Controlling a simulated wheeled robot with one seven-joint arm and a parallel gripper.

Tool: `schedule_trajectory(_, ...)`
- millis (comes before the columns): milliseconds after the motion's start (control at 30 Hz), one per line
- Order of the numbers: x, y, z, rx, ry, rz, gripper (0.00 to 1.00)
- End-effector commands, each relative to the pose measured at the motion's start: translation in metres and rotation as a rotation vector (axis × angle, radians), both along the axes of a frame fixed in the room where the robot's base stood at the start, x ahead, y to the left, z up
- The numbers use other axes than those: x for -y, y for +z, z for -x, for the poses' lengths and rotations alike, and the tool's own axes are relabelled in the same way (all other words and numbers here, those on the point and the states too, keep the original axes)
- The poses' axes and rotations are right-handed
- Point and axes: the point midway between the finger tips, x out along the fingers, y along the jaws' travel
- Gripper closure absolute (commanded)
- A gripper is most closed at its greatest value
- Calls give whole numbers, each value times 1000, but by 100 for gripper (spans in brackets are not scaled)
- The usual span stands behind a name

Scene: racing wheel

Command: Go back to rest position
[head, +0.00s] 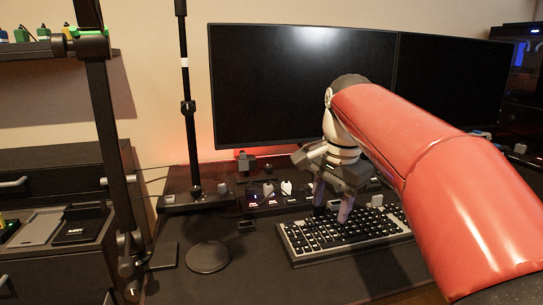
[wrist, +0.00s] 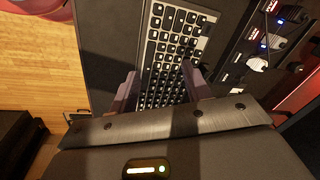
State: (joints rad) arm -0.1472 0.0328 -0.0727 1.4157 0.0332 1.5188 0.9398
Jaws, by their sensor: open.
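My gripper (head: 333,207) hangs at the end of my red arm, above the left part of the keyboard in the head view. In the wrist view its two fingers stand apart with the keyboard showing between them, so my gripper (wrist: 160,90) is open and empty. The keyboard (head: 300,240) is black with a light frame and lies on the dark desk. It also shows in the wrist view (wrist: 172,48). I cannot tell how far the fingertips are above the keys.
Two dark monitors (head: 300,90) stand behind my arm. A control panel with switches (head: 268,190) sits at the keyboard's back left; a black pole (head: 187,80) rises left of it. A round black disc (head: 208,257) lies on the desk. A drawer cabinet (head: 60,185) is far left.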

Motion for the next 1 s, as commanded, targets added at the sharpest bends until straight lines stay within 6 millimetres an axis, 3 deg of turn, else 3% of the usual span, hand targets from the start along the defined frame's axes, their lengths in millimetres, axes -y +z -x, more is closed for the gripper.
schedule_trajectory(33, 6, -3, 21, 30, 59, 8, 52)
schedule_trajectory(167, 19, -27, 71, 118, 254, 55, 52)
schedule_trajectory(300, 29, -66, 127, 206, 466, 135, 52)
schedule_trajectory(500, 36, -124, 183, 289, 699, 256, 52)
schedule_trajectory(700, 39, -153, 205, 319, 802, 319, 52)
schedule_trajectory(1000, 39, -156, 207, 319, 813, 324, 52)
